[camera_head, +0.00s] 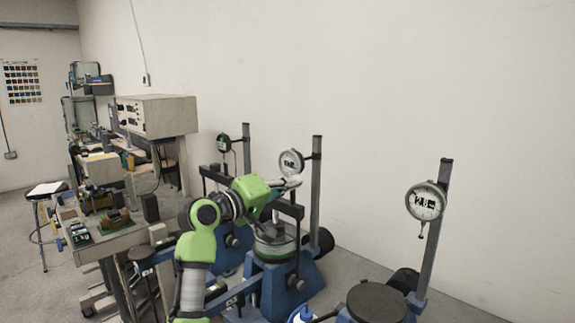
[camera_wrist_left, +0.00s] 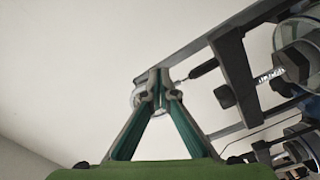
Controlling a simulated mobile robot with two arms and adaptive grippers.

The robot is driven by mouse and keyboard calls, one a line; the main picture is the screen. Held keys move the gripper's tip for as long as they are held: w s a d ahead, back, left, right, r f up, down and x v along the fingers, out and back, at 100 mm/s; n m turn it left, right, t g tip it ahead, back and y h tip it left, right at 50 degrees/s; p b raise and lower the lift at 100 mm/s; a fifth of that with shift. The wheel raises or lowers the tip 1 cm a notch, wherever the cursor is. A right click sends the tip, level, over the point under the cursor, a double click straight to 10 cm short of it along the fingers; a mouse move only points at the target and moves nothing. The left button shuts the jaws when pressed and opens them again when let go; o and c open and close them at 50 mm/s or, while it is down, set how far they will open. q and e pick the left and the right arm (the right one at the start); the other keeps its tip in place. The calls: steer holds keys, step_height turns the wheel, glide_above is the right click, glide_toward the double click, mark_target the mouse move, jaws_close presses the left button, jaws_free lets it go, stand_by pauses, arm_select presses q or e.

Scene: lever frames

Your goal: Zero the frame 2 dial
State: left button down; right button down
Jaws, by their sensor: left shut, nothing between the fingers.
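Three lever frames stand along the wall, each with a round dial on a post. My left gripper (camera_head: 291,182) is shut and empty, its tips just below the middle dial (camera_head: 291,162). In the left wrist view the closed fingertips (camera_wrist_left: 158,80) cover most of a round dial (camera_wrist_left: 137,98) behind them, so its face and any contact are hidden. The right dial (camera_head: 425,201) shows its face; the left dial (camera_head: 224,142) is smaller and dark. No frame number is readable. My right gripper is not in view.
The middle frame's dark crossbar (camera_head: 288,206) and post (camera_head: 316,190) stand close to my left gripper. A round black plate (camera_head: 376,302) sits at front right. A cluttered bench (camera_head: 110,243) and a beige cabinet (camera_head: 158,116) are at left. The wall above the dials is clear.

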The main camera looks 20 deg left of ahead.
arm_select(q)
steer(key=shift+w+a+r, duration=0.1)
steer(key=shift+a, duration=0.3)
stand_by(0.4)
steer(key=f+v, duration=0.1)
steer(key=v, duration=0.5)
steer(key=shift+d+p, duration=0.2)
steer(key=shift+p, duration=0.1)
steer(key=shift+f, duration=0.1)
